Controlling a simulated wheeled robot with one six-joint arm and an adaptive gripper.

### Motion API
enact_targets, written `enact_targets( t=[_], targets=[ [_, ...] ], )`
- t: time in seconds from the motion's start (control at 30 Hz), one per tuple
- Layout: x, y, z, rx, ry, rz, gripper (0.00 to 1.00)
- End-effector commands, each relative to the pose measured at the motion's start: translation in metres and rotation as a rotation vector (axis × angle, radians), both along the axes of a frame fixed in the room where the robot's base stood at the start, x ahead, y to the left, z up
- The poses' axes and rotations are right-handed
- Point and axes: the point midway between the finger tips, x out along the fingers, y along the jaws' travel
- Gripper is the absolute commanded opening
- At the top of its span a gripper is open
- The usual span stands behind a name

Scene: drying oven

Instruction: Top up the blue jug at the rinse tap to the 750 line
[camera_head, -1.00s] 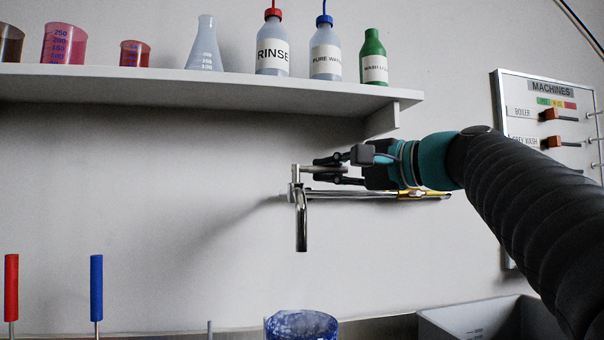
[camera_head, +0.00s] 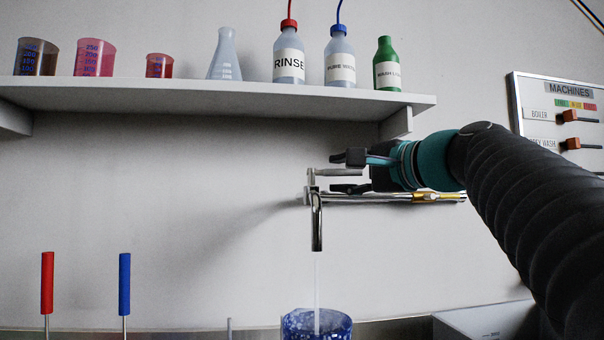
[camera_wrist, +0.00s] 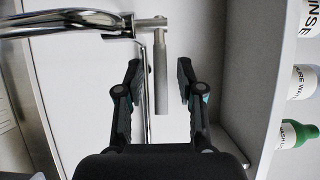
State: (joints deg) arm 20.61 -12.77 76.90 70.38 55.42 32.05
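The tap has a metal spout (camera_head: 316,225) pointing down. A thin water stream (camera_head: 317,280) falls from it into the blue jug (camera_head: 298,325). Only the jug's upper part shows at the bottom edge, so its 750 line and water level are hidden. The tap's short grey lever (camera_head: 340,172) points right towards my gripper (camera_head: 337,173). My gripper is open, with one finger above the lever and one below. In the wrist view, the lever (camera_wrist: 161,85) lies between the spread fingers of my gripper (camera_wrist: 158,72), with gaps on both sides.
A shelf (camera_head: 200,97) above the tap holds beakers, a flask and labelled bottles, including RINSE (camera_head: 289,60). A MACHINES panel (camera_head: 540,90) hangs at right. Red (camera_head: 47,283) and blue (camera_head: 124,283) handles stand at lower left. A pale bin (camera_head: 485,320) is at lower right.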

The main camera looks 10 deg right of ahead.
Motion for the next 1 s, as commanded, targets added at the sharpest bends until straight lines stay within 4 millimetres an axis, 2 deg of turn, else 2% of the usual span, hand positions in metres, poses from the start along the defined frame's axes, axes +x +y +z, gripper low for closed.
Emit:
enact_targets(
  t=[0.27,1.0],
  targets=[
    [-0.006,-0.003,0.001,0.001,-0.001,0.0,0.38],
    [-0.088,-0.052,0.0,-0.001,-0.001,-0.004,0.38]
  ],
)
